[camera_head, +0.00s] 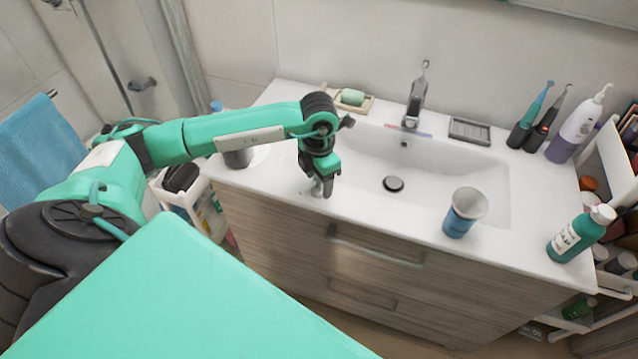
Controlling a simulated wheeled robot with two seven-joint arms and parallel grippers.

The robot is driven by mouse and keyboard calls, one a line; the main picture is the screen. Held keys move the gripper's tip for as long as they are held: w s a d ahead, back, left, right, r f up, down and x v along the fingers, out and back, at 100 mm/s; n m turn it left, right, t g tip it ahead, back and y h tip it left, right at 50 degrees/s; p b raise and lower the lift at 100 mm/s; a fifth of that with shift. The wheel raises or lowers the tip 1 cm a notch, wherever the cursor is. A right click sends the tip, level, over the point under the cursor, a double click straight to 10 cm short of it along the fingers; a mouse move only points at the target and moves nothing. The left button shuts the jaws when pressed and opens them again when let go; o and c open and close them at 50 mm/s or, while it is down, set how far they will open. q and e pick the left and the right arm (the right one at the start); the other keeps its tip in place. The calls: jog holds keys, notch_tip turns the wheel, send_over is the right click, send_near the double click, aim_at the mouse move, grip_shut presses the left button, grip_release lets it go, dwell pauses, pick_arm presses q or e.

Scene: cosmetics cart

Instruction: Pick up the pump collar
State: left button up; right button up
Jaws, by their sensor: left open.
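My left gripper (318,188) points down over the front left part of the white counter, beside the sink basin. Its fingers are small and pale in this view; it is open, and I make out nothing between them. I cannot pick out a separate pump collar; anything small under the fingers is hidden by the gripper. A white and purple pump bottle (576,127) stands upright at the right back of the counter, far from the gripper. My right gripper is not in view.
The white sink (450,175) has a faucet (416,97) behind it. A blue cup (459,222) stands at its front rim. A teal bottle (575,238) and two electric toothbrushes (530,115) stand at right. A soap dish (366,105) lies behind my left arm.

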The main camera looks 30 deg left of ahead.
pick_arm(q)
jog(key=shift+f, duration=0.15)
jog(key=c, duration=1.1)
